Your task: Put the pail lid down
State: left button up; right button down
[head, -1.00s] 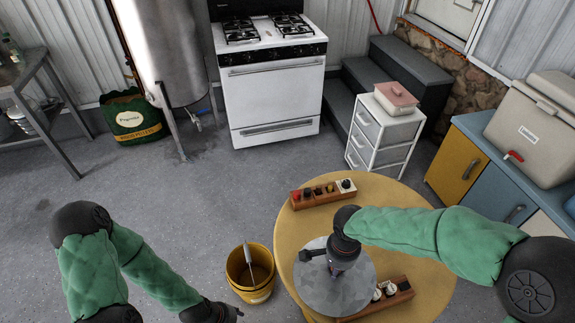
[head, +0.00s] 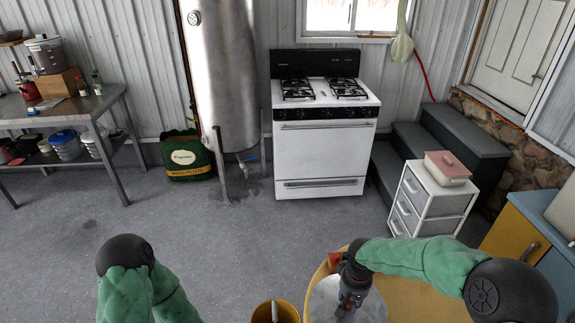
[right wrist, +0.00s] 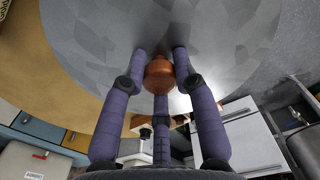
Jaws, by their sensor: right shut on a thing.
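The pail lid (head: 330,302) is a grey metal disc over the left part of the round yellow table (head: 420,300). In the right wrist view, its copper-coloured knob (right wrist: 160,75) sits between the purple fingers of my right gripper (right wrist: 160,70). My right gripper (head: 350,298) is shut on this knob. I cannot tell whether the lid touches the table. The yellow pail (head: 286,311) is left of the table, cut off by the bottom edge. My left arm shows at lower left, but its gripper is out of view.
A small red item (head: 335,258) shows near the table's back edge, partly hidden by my right arm. A white drawer unit (head: 430,200), grey steps (head: 450,140) and a white stove (head: 325,150) stand behind. The grey floor (head: 240,235) ahead is clear.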

aim_at(382, 314)
dwell(0.3)
jog(key=s+d+r+n+p, duration=0.1)
jog(key=s+r+n+p, duration=0.15)
jog(key=s, duration=0.45)
jog(key=s+d+r+n+p, duration=0.1)
jog(key=s+n, duration=0.2)
jog(key=s, duration=0.3)
jog(key=w+d+f, duration=0.1)
jog(key=w, duration=0.1)
jog(key=w+d+f+b, duration=0.1)
jog(key=w+d, duration=0.1)
jog(key=w+d+f+b, duration=0.1)
jog(key=w+d+f, duration=0.1)
jog(key=shift+w, duration=0.1)
jog(key=w+d+f, duration=0.1)
jog(key=w+f+b, duration=0.1)
jog(key=f, duration=0.1)
jog(key=w+d+f+b, duration=0.1)
jog(key=w+f, duration=0.1)
jog(key=shift+d, duration=0.3)
jog(key=shift+w+f, duration=0.2)
jog(key=shift+f, duration=0.05)
jog(key=shift+w+d+f+b, duration=0.1)
jog(key=shift+f+b, duration=0.3)
jog(key=shift+f, duration=0.45)
jog(key=shift+w+d+f+b, duration=0.1)
jog(key=shift+f+b, duration=0.25)
jog(key=shift+f, duration=0.5)
